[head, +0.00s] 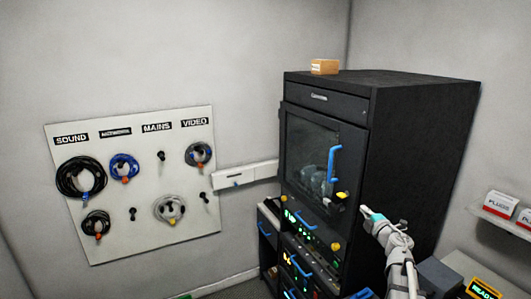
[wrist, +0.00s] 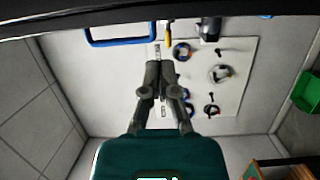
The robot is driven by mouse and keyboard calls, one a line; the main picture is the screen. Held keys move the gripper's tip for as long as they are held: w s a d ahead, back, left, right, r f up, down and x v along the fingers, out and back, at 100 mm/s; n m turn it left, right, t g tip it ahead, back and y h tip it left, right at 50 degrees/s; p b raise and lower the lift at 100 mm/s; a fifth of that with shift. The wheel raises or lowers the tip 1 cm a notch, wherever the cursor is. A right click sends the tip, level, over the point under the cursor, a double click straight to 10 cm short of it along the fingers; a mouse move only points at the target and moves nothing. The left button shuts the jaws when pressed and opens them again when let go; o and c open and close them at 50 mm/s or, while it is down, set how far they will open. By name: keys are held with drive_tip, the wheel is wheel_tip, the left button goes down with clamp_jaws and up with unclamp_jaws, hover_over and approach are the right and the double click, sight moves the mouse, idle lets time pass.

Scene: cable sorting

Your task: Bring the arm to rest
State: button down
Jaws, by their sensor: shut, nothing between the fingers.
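My arm rises at the lower right of the head view, in front of the black cabinet (head: 420,130). My gripper (head: 364,209) points up and to the left there, near the cabinet's front edge. In the wrist view my gripper (wrist: 160,64) is shut and empty, its fingers pressed together. Behind it in that view is the white cable board (wrist: 240,65). The gripper appears clear of the cabinet, but the exact gap cannot be told.
The cable board (head: 140,215) on the wall holds several coiled cables under labels. The cabinet has a blue door handle (head: 333,163) and a small cardboard box (head: 324,67) on top. A shelf (head: 490,213) with plug boxes stands at the right.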

drive_tip(key=s+a+f+m+g+h+b, duration=0.2)
drive_tip(key=s+f+m+g+h+b, duration=0.25)
drive_tip(key=f+m, duration=0.55)
drive_tip(key=s+a+f+m+g+h+b, duration=0.2)
drive_tip(key=s+f+m+g+h+b, duration=0.25)
drive_tip(key=f+m, duration=0.55)
drive_tip(key=s+a+f+g+y+b, duration=0.6)
drive_tip(key=s+a+f+g, duration=0.3)
drive_tip(key=s+a+f, duration=0.5)
drive_tip(key=a, duration=0.3)
drive_tip(key=shift+a+f+n, duration=0.15)
drive_tip(key=shift+f+n, duration=0.05)
drive_tip(key=shift+n, duration=0.1)
idle(0.3)
